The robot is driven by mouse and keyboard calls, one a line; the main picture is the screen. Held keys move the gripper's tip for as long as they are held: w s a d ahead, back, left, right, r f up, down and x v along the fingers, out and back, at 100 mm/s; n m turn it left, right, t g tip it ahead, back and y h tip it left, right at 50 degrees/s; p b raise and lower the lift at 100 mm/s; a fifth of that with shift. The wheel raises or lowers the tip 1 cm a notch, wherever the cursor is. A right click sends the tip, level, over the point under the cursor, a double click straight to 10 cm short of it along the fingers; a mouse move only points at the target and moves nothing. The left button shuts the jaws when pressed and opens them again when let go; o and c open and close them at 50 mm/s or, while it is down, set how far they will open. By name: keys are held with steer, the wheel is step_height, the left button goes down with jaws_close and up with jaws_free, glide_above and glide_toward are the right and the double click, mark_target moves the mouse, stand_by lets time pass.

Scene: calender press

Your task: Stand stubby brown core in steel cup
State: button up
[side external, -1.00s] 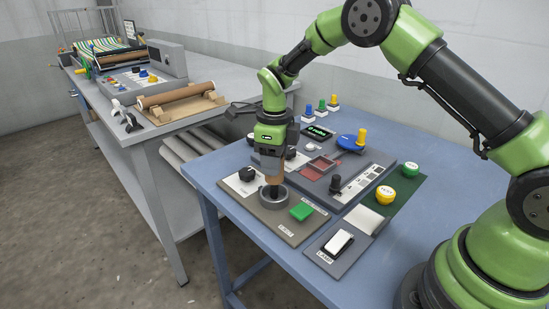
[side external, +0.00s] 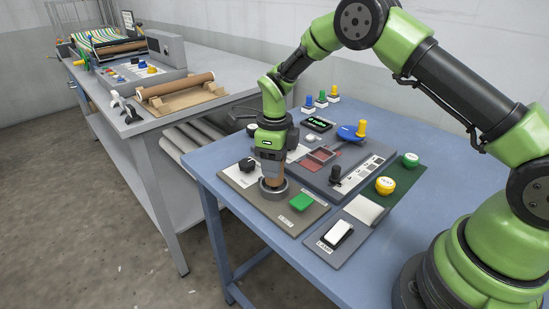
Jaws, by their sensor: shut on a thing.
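The steel cup (side external: 274,194) is a low grey ring on the brown-grey board near the front left of the blue table. The stubby brown core (side external: 273,180) is upright, with its lower end inside or right over the cup's mouth; the rim hides its bottom. My gripper (side external: 271,172) points straight down and is shut on the core's upper part. The fingers hide much of the core. I cannot tell whether the core touches the cup's floor.
A white rocker switch (side external: 338,233) lies nearer the front. A black upright knob (side external: 335,174) and a yellow button (side external: 385,186) stand further right. A grey bench (side external: 150,130) stands behind left.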

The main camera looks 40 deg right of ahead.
steer(key=shift+f, duration=0.2)
stand_by(0.3)
steer(key=shift+f, duration=0.85)
steer(key=shift+f, duration=0.35)
stand_by(0.5)
steer(key=o, duration=1.5)
steer(key=shift+c, duration=0.2)
steer(key=shift+r, duration=0.1)
steer(key=shift+r, duration=3.4)
